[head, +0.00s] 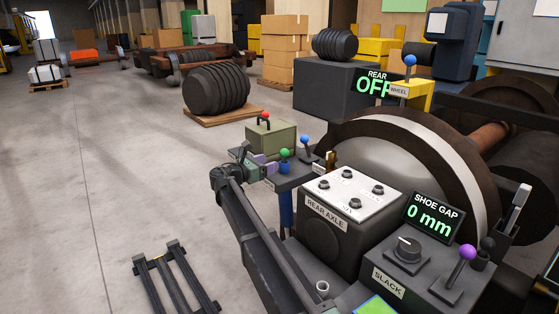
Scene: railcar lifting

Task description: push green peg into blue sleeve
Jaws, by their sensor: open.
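My gripper (268,164) is at the middle of the head view, at the end of my arm, beside a small dark stand. It is open. A green ball-topped piece (285,154) stands just right of the fingers; it may be the green peg. I cannot tell whether the fingers touch it or are around it. A blue ball-topped lever (304,140) is close behind it to the right. A blue upright post (286,208) shows below the stand; I cannot tell whether it is the blue sleeve. No sleeve opening is clear.
A green box (270,139) with a red knob stands behind the gripper. The REAR AXLE box (340,219), SLACK panel (402,272) and a large wheel (425,150) crowd the right. A dark rail frame (176,280) lies lower left. Left floor is mostly clear.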

